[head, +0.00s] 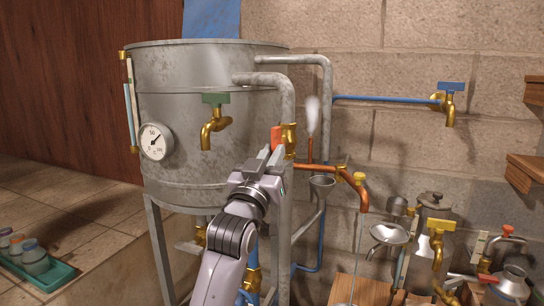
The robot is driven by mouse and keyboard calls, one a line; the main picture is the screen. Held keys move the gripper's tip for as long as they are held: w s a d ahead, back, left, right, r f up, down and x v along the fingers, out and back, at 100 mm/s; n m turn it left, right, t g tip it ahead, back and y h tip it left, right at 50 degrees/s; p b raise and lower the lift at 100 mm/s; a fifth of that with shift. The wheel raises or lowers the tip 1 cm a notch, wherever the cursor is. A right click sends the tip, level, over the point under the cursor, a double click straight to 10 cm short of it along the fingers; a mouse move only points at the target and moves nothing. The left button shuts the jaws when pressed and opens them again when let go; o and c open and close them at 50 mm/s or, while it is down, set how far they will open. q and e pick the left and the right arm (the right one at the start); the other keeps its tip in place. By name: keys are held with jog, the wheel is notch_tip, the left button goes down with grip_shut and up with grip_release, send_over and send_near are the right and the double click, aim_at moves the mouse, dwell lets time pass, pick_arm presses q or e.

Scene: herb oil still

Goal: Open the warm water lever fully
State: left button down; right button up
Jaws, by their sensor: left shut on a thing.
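A metal still tank (205,65) stands on legs at centre left. In front of its right side is a brass valve (290,138) with an upright orange-red lever (276,139). My left gripper (270,157) reaches up from below and is shut at the lever, with its lower part hidden between the fingers. No label shows which lever is for warm water. A green-handled brass tap (213,124) sits on the tank's front, and a blue-handled tap (450,101) on the wall pipe at right. My right gripper is not in view.
Grey pipes (327,110) and a copper pipe (362,195) run close to the gripper's right. Glass and metal vessels, including a steel can (434,215), crowd the lower right. A green tray (45,272) with bottles lies lower left.

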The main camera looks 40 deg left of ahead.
pick_arm(q)
jog(key=c, duration=1.1)
grip_release()
jog(key=shift+v, duration=3.6)
